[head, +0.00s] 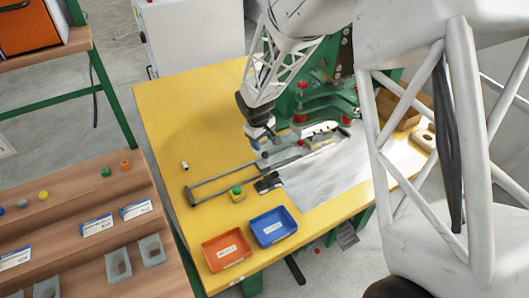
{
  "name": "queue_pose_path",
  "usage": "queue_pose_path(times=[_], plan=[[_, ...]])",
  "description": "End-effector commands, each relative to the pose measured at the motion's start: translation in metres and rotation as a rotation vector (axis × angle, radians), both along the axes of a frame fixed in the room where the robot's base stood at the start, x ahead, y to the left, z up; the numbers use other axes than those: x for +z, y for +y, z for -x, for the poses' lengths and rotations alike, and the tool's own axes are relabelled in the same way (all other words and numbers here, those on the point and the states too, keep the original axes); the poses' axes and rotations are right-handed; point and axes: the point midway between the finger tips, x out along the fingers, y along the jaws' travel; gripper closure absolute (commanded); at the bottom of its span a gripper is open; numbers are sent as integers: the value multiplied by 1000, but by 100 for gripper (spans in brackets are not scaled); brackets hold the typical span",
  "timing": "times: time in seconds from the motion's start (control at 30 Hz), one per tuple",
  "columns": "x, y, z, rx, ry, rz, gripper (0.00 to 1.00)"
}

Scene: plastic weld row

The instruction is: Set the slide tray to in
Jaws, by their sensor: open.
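What looks like the slide tray is a grey metal plate (328,180) at the front of the green machine (325,75) on the yellow table. A dark grey rail frame (225,184) reaches out from it to the left. I cannot tell for sure which of these parts slides, or how far in it stands. My gripper (262,142) is open, above the table just behind the inner end of the rail frame. I cannot tell whether it touches anything. My arm hides part of the machine and the plate's right side.
A red-orange bin (226,249) and a blue bin (273,227) stand at the table's front edge. A small cylinder (184,166) stands farther left. The table's back left is clear. A wooden shelf (75,215) stands left.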

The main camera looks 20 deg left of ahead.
Motion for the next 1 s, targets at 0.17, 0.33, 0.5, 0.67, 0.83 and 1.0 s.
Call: queue_pose_path(times=[0.17,0.33,0.5,0.67,0.83,1.0], plan=[[0,3,-4,-255,7,0,43],[0,6,-6,-499,6,7,43],[0,8,-9,-696,-3,17,43],[1,9,-10,-800,-9,23,43],[1,10,-10,-831,-13,24,43],[1,10,-10,-830,-13,25,43]])
